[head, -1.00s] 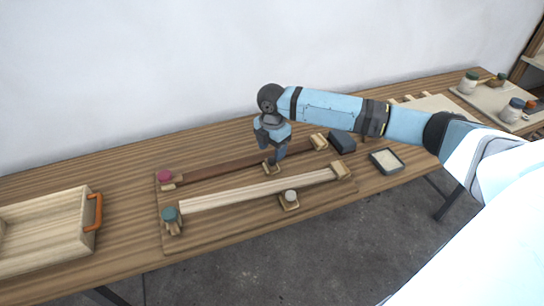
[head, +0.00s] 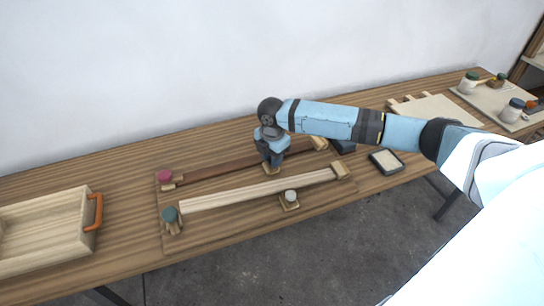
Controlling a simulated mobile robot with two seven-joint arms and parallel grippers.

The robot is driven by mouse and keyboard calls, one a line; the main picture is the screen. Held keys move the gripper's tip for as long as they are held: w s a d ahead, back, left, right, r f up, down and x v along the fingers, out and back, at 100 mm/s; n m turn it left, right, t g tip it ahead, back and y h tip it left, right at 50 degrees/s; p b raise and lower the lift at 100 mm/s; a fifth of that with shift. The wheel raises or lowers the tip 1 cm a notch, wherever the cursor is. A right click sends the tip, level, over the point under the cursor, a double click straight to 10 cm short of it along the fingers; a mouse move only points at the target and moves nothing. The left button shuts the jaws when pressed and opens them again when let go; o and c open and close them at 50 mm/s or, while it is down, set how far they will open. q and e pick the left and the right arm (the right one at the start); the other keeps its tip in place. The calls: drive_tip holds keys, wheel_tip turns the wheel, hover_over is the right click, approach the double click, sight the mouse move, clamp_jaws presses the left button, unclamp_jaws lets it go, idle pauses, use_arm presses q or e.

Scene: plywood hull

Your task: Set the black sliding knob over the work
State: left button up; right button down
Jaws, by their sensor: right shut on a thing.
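My right gripper (head: 271,167) points down at a small pale wooden block (head: 272,171) beside the dark brown strip (head: 225,166) on the wooden board (head: 240,217). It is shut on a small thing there. The fingers hide that thing, so I cannot make out the black knob itself. A similar small block with a pale grey knob (head: 291,196) sits at the front side of the light wooden strip (head: 255,190). My left gripper is not in view.
A pink-red knob (head: 165,176) and a teal knob (head: 170,215) are at the strips' left ends. A wooden tray with an orange handle (head: 94,212) stands at left. A dark shallow box (head: 387,161) lies to the right. Jars (head: 514,110) stand far right.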

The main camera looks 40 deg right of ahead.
drive_tip(key=shift+w+d+r+p, duration=0.1)
drive_tip(key=shift+w+p, duration=0.1)
drive_tip(key=shift+w, duration=0.3)
drive_tip(key=shift+w+d+p, duration=0.1)
drive_tip(key=shift+w+p, duration=0.05)
drive_tip(key=shift+w, duration=0.35)
drive_tip(key=shift+w+d, duration=0.15)
drive_tip(key=shift+w, duration=0.3)
drive_tip(key=c, duration=0.8)
unclamp_jaws()
wheel_tip(320, 180, up, 14)
drive_tip(key=shift+f, duration=0.2)
